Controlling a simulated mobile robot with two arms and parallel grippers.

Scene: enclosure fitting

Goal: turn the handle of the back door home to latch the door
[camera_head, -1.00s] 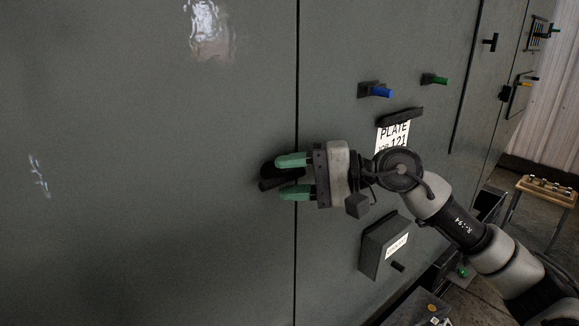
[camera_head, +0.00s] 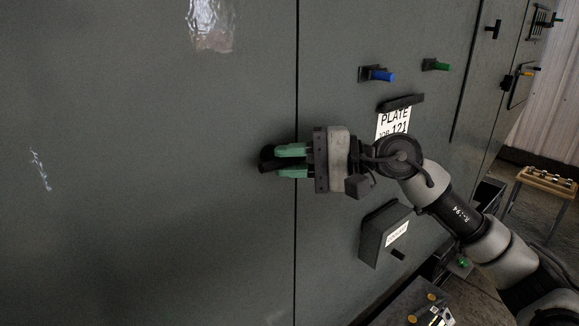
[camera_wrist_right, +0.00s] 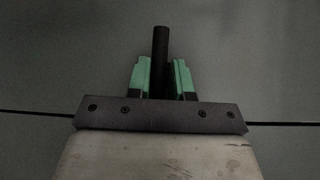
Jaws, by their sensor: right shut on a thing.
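The back door (camera_head: 150,120) is a large grey-green panel on the left in the head view, its edge marked by a dark vertical seam. Its black handle (camera_head: 267,159) sits just left of the seam. My right gripper (camera_head: 285,161) comes in from the right, with green fingers closed about the handle. In the right wrist view the handle (camera_wrist_right: 160,48) is a dark bar that stands between the two green fingers (camera_wrist_right: 160,80) and reaches out past their tips. The fingers hide part of the handle in the head view. My left gripper is not in view.
Right of the seam, the panel carries a blue knob (camera_head: 381,75), a green knob (camera_head: 437,65), a plate label (camera_head: 392,124) under a black ledge and a grey box (camera_head: 382,236) below my arm. A small wooden rack (camera_head: 548,181) stands at far right.

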